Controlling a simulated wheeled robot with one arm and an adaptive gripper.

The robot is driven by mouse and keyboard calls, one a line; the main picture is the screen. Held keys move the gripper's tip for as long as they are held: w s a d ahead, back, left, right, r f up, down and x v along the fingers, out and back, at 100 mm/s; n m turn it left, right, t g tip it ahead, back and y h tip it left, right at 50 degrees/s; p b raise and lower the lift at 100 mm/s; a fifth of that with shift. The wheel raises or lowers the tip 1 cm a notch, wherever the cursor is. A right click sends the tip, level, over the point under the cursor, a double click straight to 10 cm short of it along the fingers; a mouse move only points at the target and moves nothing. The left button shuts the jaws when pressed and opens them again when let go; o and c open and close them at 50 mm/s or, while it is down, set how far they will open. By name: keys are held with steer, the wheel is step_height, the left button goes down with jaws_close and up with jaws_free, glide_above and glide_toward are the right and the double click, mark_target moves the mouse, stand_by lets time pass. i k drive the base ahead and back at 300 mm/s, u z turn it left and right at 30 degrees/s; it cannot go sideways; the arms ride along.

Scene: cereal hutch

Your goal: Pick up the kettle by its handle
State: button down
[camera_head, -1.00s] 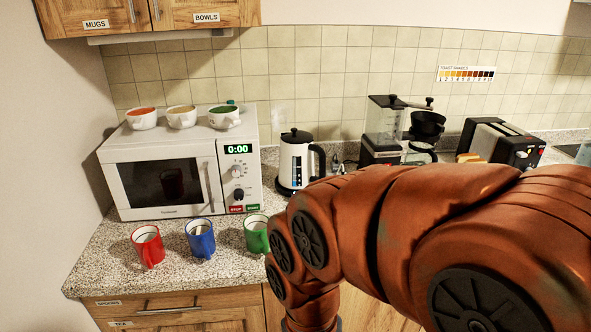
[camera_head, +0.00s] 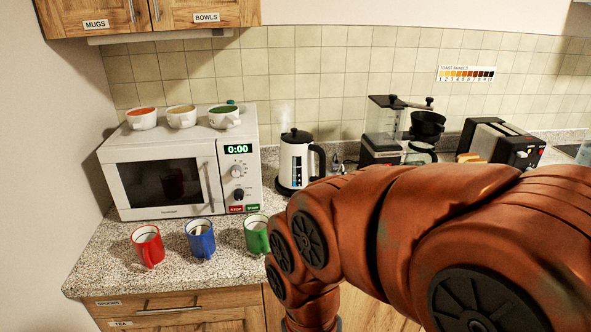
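The kettle (camera_head: 296,163) is white with a black lid, a dark base and a black handle (camera_head: 318,160) on its right side. It stands upright on the counter, just right of the microwave. Faint steam rises above it. The front of my arm covers the counter in front of the kettle, and its lowest visible part points down near the counter's front edge. My gripper is not in view, so I cannot see whether it is open or shut.
A microwave (camera_head: 133,147) carries three bowls on top. Red (camera_head: 147,246), blue (camera_head: 200,239) and green (camera_head: 256,235) mugs stand before it. A coffee grinder (camera_head: 383,127), a coffee maker (camera_head: 427,127) and a toaster (camera_head: 497,142) stand right of the kettle. A tiled wall is behind.

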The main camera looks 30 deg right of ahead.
mark_target(297, 171)
steer(key=k, duration=0.45)
steer(key=z, duration=1)
steer(key=i, duration=0.65)
steer(key=u, duration=1.95)
